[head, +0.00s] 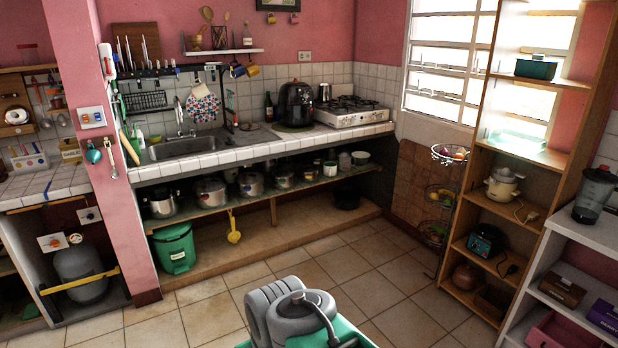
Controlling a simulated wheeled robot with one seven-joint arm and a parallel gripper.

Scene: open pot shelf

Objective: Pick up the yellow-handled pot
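Several metal pots stand in a row on the open shelf under the tiled counter in the head view. From left to right there is a dark-lidded pot (161,203), a larger pot (210,191), a middle pot (250,184) and a smaller pot (284,179). Their handles are too small for me to tell which is yellow. A yellow long-handled utensil (233,235) hangs below the shelf edge. Grey and teal parts of my own body show at the bottom centre, well short of the shelf. My gripper's fingers are not in view.
A green bucket (175,249) stands under the left part of the shelf. A wire basket stand (439,200) and a tall wooden rack (482,185) stand at the right. A pink pillar (118,200) borders the left. The tiled floor (345,262) before the counter is clear.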

